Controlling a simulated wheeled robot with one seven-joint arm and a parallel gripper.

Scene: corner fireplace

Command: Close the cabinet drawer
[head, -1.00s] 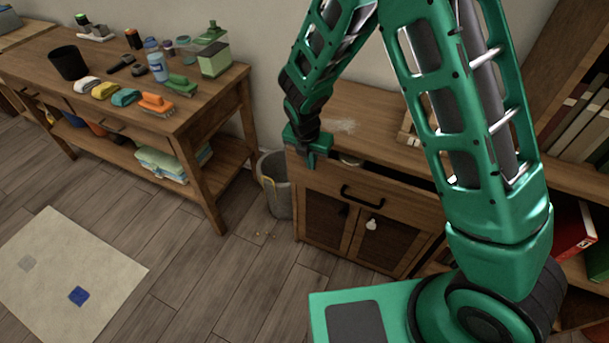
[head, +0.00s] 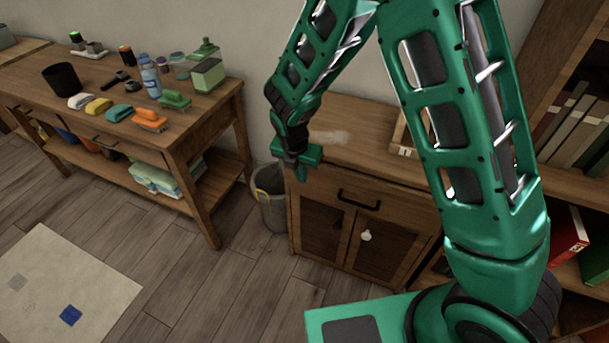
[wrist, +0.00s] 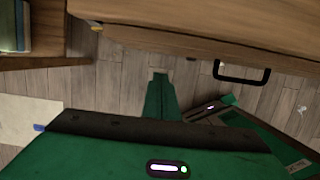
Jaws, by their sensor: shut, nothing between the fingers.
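The wooden cabinet (head: 370,138) stands against the wall right of the workbench. Its drawer (head: 335,188) sits below the top, with a black bar handle (head: 358,198), and its front looks flush with the cabinet, with no dark gap showing above it. My gripper (head: 301,176) is shut and empty, pointing down at the drawer's left front corner. I cannot tell whether it touches the front. In the wrist view, the shut fingers (wrist: 160,78) lie just below the drawer front (wrist: 170,41), left of the handle (wrist: 242,74).
A grey bin (head: 270,205) stands on the floor left of the cabinet. The workbench (head: 190,125) holds bottles, brushes and a black cup. A bookshelf (head: 570,185) is at the right. The floor before the cabinet is open. A pale mat (head: 85,275) lies at the left.

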